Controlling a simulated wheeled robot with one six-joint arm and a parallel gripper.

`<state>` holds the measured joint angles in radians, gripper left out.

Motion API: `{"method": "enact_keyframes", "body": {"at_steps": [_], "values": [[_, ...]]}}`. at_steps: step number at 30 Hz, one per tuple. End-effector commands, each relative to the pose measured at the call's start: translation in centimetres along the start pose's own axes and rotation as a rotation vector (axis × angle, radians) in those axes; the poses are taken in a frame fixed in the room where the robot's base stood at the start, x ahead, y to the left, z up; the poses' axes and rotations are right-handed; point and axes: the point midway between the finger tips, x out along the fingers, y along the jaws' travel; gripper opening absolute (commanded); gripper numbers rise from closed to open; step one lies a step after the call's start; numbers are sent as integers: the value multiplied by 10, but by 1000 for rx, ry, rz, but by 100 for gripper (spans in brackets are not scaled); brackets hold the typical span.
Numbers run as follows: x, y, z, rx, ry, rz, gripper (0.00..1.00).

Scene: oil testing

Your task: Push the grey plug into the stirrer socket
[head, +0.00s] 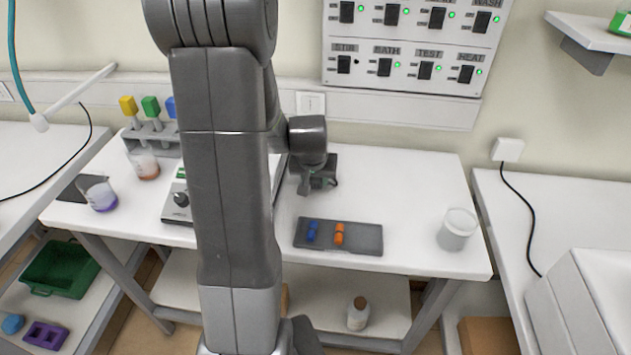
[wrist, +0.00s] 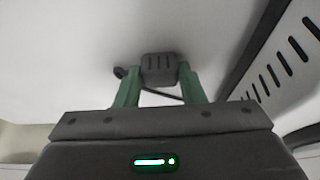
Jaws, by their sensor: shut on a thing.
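The grey plug (wrist: 159,68) is between the two green fingers of my gripper (wrist: 158,76) in the wrist view, and the fingers are shut on it. A dark cord shows beside and below the plug. In the head view my gripper (head: 314,188) is low over the back of the white table, and the plug cannot be made out there. A white wall socket (head: 311,103) is on the rail behind and above my gripper, apart from it. The stirrer (head: 178,201) stands on the table, partly hidden by my arm. I cannot tell which socket is the stirrer's.
A dark tray (head: 365,243) with blue and orange pieces lies in front of my gripper. Beakers and colored-top holders are at left.

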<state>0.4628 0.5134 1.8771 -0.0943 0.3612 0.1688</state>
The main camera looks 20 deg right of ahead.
Motion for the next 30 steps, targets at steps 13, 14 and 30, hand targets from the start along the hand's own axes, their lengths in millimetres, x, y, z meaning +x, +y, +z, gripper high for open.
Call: {"method": "enact_keyframes", "body": {"at_steps": [13,14,30], "values": [[-37,0,-17,0,7,-1,16],[-43,0,-19,0,8,-1,16],[-93,0,-38,0,0,0,16]]}}
